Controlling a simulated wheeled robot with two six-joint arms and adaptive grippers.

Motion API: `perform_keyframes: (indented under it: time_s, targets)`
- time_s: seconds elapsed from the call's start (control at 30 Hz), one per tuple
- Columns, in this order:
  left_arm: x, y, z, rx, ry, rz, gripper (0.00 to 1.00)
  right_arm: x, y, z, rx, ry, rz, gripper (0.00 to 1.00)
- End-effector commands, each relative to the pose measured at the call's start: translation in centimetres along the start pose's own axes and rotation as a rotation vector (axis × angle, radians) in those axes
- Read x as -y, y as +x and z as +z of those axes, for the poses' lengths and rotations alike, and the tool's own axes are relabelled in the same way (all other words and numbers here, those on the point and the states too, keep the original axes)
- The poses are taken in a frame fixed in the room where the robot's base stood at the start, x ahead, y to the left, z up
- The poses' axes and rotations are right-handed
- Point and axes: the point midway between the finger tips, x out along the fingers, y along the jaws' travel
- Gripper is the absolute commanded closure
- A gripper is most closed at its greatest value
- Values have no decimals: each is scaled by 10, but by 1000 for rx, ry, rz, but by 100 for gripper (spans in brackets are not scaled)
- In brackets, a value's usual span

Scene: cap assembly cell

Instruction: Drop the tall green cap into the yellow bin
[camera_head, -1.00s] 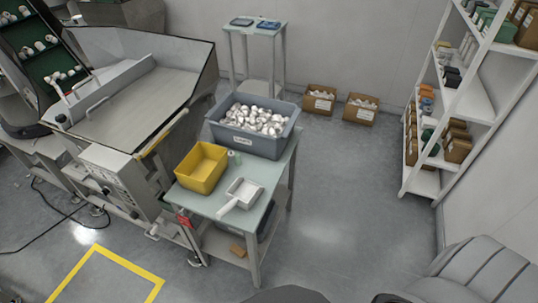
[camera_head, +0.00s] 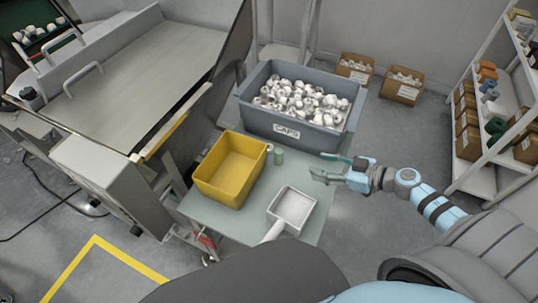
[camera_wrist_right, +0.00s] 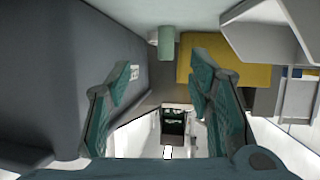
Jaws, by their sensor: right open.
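The tall green cap (camera_head: 279,156) stands upright on the pale table, just right of the yellow bin (camera_head: 231,171) and in front of the grey caps bin. The yellow bin looks empty. My right gripper (camera_head: 318,165) is open and empty, right of the cap and apart from it, with its fingers pointing left towards it. In the right wrist view the green cap (camera_wrist_right: 166,42) appears beyond the spread fingers (camera_wrist_right: 163,80), roughly midway between them, with the yellow bin (camera_wrist_right: 250,72) behind to the right. My left gripper is not in view.
The grey bin (camera_head: 285,131) full of white caps stands behind the green cap, close to my right gripper. A white scoop-like tray (camera_head: 293,208) lies at the table's front. Bare table (camera_head: 225,222) shows in front of the yellow bin. A shelf (camera_head: 485,180) stands at the right.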

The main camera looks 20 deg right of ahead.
Motion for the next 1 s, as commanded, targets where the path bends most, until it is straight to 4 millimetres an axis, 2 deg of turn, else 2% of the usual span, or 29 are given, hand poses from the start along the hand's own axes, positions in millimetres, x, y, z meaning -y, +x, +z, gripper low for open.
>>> perform_keyframes:
  time_s: [0.1, 0.17, 0.3, 0.47, 0.57, 0.7, 0.8, 0.93, 0.97, 1.0]
  targets:
    - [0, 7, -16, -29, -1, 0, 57, 6, 19, -6, 1, -5, -34, 52]
    - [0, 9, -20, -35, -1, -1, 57, 7, 34, -7, -3, -3, -31, 52]
    - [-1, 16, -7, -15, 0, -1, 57, 7, 72, -7, 0, 0, -31, 52]
    - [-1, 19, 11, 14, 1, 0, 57, 7, 94, -9, 4, 0, -31, 52]
    - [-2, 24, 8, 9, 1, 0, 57, 6, 111, -15, 2, 0, -30, 52]
    - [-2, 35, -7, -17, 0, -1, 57, 6, 137, -16, 4, 2, -30, 52]
    - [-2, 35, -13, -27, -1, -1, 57, 6, 142, -17, 7, 1, -30, 52]
    - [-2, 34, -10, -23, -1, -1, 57, 6, 141, -18, 7, 0, -30, 52]
    - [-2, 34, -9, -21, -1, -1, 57, 6, 141, -18, 7, 0, -30, 54]
    - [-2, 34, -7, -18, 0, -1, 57, 6, 141, -18, 7, 0, -30, 60]
